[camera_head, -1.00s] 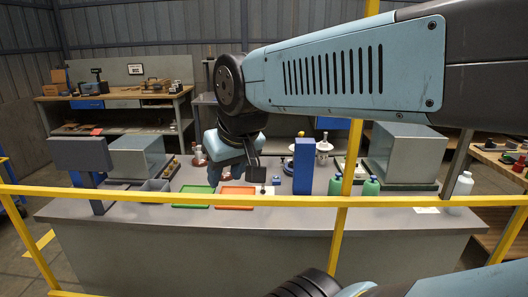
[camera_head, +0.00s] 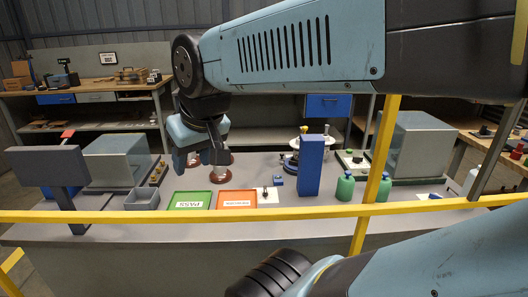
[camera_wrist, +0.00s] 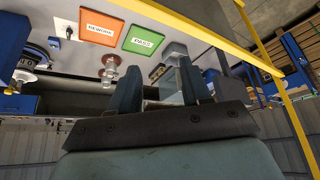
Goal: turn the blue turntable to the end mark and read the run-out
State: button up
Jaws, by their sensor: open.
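The blue turntable (camera_head: 290,167) stands on the bench behind a tall blue block, which hides much of it. A white disc-shaped insulator stack (camera_head: 296,143) appears on it, beside a yellow-topped part (camera_head: 303,130). The turntable also shows at the left of the wrist view (camera_wrist: 34,54), with a pale stack (camera_wrist: 22,77). I cannot make out the end mark or a run-out reading. My gripper (camera_head: 200,165) hangs left of the turntable, over the brown insulator stacks (camera_head: 222,175). In the wrist view its two fingers (camera_wrist: 159,85) are apart with nothing held between them.
A green PASS tray (camera_head: 178,206) and an orange REWORK tray (camera_head: 222,206) lie at the bench front. The blue block (camera_head: 311,168) and green bottles (camera_head: 345,187) stand to the right. A yellow rail (camera_head: 130,216) crosses in front. A grey bin (camera_head: 142,202) sits left.

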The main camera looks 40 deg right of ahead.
jog(key=w+d+r+m+g+y, duration=0.1)
jog(key=w+d+r+m+g, duration=0.15)
jog(key=w+d+m, duration=0.7)
jog(key=w+d+f+m, duration=0.3)
jog(key=w+d+m, duration=0.25)
jog(key=d, duration=0.45)
jog(key=w+d+f+m+g, duration=0.15)
jog(key=w+d+m, duration=0.25)
jog(key=w+d, duration=0.5)
jog(key=w+d+f+m, duration=0.3)
jog(key=w+d+m, duration=0.15)
jog(key=d, duration=0.75)
jog(key=w+d+f+m+g+h, duration=0.1)
jog(key=d+f+m, duration=0.4)
jog(key=d, duration=0.4)
jog(key=w+d+f+m+g, duration=0.1)
jog(key=d+f+m, duration=0.2)
jog(key=d+f, duration=0.55)
jog(key=f, duration=1.2)
jog(key=shift+d+f, duration=0.15)
jog(key=shift+d, duration=0.1)
jog(key=shift+c, duration=0.2)
grip_shut()
